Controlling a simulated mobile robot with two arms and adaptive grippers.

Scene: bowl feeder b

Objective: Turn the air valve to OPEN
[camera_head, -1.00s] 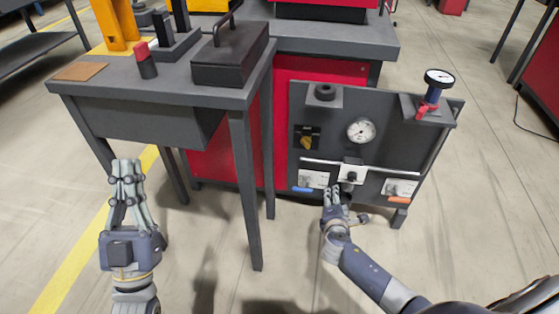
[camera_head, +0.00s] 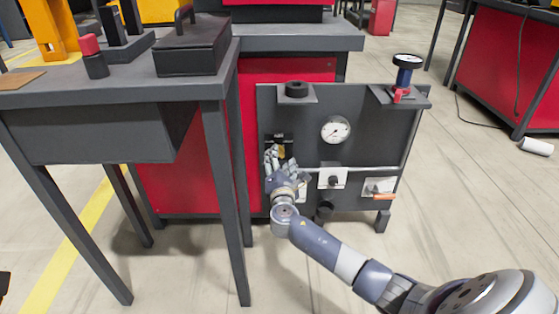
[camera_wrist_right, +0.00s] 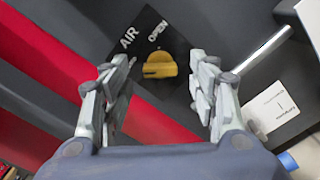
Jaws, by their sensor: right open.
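The air valve is a yellow knob on a black plate marked AIR and OPEN. In the right wrist view the knob (camera_wrist_right: 160,65) lies between the fingertips of my right gripper (camera_wrist_right: 162,60). The fingers are open, with a gap on both sides of the knob. The OPEN mark is just above the knob in that view. In the head view my right gripper (camera_head: 274,158) is at the left side of the grey panel (camera_head: 370,130) and covers much of the valve (camera_head: 282,151). My left gripper is out of view.
A pressure gauge (camera_head: 336,130) is right of the valve, and a rail (camera_head: 360,169) crosses the panel below it. A grey table (camera_head: 140,85) is close on the left.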

